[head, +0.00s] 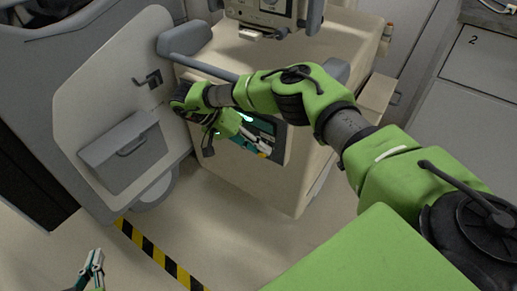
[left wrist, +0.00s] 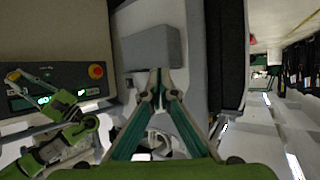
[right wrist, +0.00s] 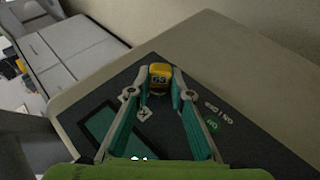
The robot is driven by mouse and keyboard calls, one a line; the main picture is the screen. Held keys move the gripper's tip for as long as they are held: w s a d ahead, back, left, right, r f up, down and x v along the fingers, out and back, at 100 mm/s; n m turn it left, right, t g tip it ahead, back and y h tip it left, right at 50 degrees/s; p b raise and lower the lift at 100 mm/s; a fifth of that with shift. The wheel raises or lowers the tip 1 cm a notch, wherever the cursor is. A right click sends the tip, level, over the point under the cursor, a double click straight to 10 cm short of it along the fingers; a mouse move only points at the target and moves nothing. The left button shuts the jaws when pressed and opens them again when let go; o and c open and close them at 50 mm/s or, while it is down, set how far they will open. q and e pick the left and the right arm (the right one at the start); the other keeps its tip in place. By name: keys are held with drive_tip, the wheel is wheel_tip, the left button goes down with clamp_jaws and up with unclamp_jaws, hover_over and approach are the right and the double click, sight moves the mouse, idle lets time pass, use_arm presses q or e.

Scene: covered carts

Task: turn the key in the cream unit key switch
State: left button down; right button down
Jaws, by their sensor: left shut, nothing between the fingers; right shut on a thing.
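The cream unit (head: 270,185) stands at centre in the head view, with a dark control panel (head: 278,135) on its front. My right gripper (head: 262,150) is at this panel.
A grey-white panel door (head: 120,110) with a box-like holder (head: 125,145) stands left of the unit. A red knob on yellow (left wrist: 96,72) sits on the panel. A grey rail (head: 205,66) crosses above. Striped tape (head: 160,255) marks the otherwise open floor.

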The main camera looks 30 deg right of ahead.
drive_tip(key=shift+b, duration=0.5)
drive_tip(key=shift+f+g+b, duration=0.15)
drive_tip(key=shift+g+b, duration=0.15)
drive_tip(key=shift+g, duration=0.1)
drive_tip(key=shift+w+g+h+b, duration=0.1)
drive_tip(key=shift+g+h+b, duration=0.2)
drive_tip(key=shift+h, duration=0.1)
use_arm(q)
drive_tip(key=w+d+r+t+h, duration=0.2)
drive_tip(key=r+t, duration=0.3)
drive_tip(key=r, duration=0.6)
drive_tip(key=shift+w+d+t, duration=0.15)
drive_tip(key=shift+w+t, duration=0.25)
drive_tip(key=shift+w, duration=0.2)
use_arm(e)
drive_tip(key=c, duration=1.8)
unclamp_jaws()
drive_tip(key=shift+o, duration=0.2)
use_arm(q)
drive_tip(key=shift+r, duration=0.2)
